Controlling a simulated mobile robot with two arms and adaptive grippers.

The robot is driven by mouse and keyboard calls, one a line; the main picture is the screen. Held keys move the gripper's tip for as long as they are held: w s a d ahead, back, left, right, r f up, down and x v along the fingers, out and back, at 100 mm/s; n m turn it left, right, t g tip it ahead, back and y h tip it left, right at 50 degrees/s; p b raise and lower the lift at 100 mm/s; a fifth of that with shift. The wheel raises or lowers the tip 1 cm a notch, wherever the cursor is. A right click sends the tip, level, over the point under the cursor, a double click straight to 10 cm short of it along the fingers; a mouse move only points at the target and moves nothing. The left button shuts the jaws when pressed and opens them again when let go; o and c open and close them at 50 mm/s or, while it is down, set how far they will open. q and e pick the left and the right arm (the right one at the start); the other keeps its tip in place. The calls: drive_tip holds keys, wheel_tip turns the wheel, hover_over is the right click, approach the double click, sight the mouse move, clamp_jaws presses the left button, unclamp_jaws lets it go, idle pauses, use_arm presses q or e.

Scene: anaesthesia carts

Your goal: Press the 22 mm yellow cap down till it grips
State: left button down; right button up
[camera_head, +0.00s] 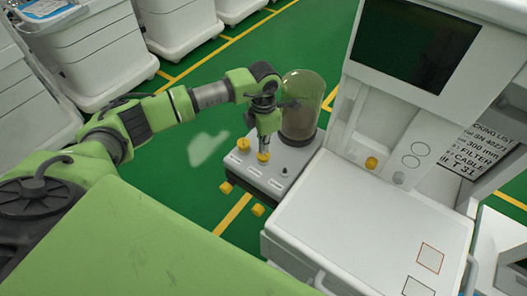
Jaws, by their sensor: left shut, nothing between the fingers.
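My left gripper (265,145) points down over the grey and white block beside the cart, its fingers shut with nothing between them. Its tips are at a yellow cap (263,157) on the block's top; whether they touch it I cannot tell. A second yellow cap (243,145) sits on the same top to the left. Two more yellow pieces, one at the left (225,187) and one lower (258,210), show below the block's front edge. Which cap is the 22 mm one cannot be read. My right gripper is out of view.
A clear dome canister (303,100) stands just behind the gripper. The white anaesthesia cart (370,228) stands to the right, with another yellow cap (371,162) on its front panel. White carts (95,50) line the back left. Green floor lies open between.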

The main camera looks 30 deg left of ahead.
use_arm(q)
drive_tip(key=shift+r+p, duration=1.35)
drive_tip(key=shift+r, duration=1.3)
drive_tip(key=shift+r, duration=0.1)
wheel_tip(320, 180, up, 12)
